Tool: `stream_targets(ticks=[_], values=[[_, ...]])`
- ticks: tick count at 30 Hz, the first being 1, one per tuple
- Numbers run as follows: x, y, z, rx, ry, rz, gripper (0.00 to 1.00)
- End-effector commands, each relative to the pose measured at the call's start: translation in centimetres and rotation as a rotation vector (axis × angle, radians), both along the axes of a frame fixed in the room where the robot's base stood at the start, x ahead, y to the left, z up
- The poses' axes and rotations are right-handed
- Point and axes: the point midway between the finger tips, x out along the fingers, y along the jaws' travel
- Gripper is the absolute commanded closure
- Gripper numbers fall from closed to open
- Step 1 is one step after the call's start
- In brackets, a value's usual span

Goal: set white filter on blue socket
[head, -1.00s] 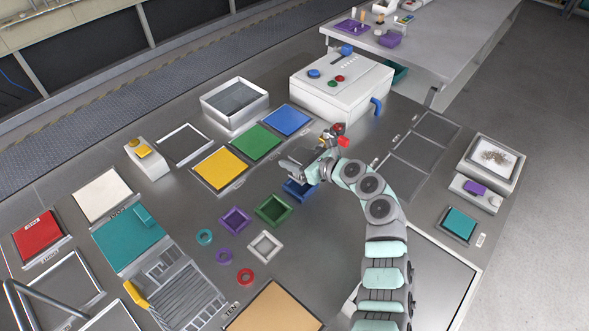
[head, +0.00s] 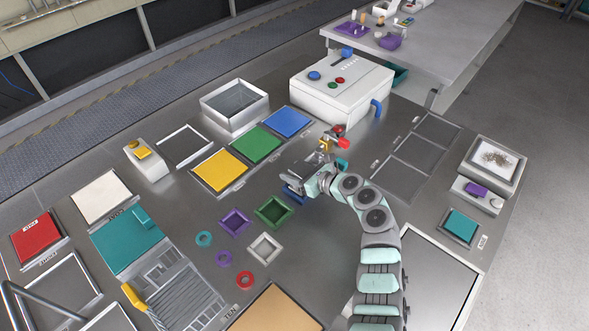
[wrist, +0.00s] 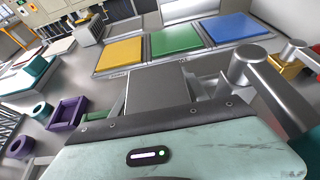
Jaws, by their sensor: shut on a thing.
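The blue socket (head: 291,197) is a small square holder, largely hidden beneath my gripper in the head view. My gripper (head: 293,184) is low over it, shut. What it holds is hidden by its own body in both views; I see no loose white filter on the table, so it is likely the white filter. I cannot tell whether that touches the socket. A green socket (head: 273,212), a purple socket (head: 235,222) and a white socket (head: 265,248) stand to the left and front. The wrist view shows the purple socket (wrist: 67,113) at left.
Yellow (head: 219,170), green (head: 251,143) and blue (head: 286,121) panels lie behind. Metal fittings with a red knob (head: 343,143) stand close behind the wrist. A white machine (head: 341,90) stands farther back.

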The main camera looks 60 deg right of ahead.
Motion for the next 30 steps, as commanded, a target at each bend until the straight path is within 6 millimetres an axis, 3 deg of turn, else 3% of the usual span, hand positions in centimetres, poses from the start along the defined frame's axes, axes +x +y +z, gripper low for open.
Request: stream_targets(ticks=[2,3,9,19,23,30], values=[[0.0,0.0,0.1,-0.002,-0.001,-0.001,1.00],[0.0,0.0,0.1,-0.002,-0.001,-0.001,0.44],[0.0,0.0,0.1,-0.002,-0.001,-0.001,0.28],[0.0,0.0,0.2,-0.003,0.000,0.000,0.26],[-0.2,-0.1,1.5,-0.008,0.001,0.000,0.26],[-5.2,1.2,3.7,-0.004,0.003,-0.003,0.26]])
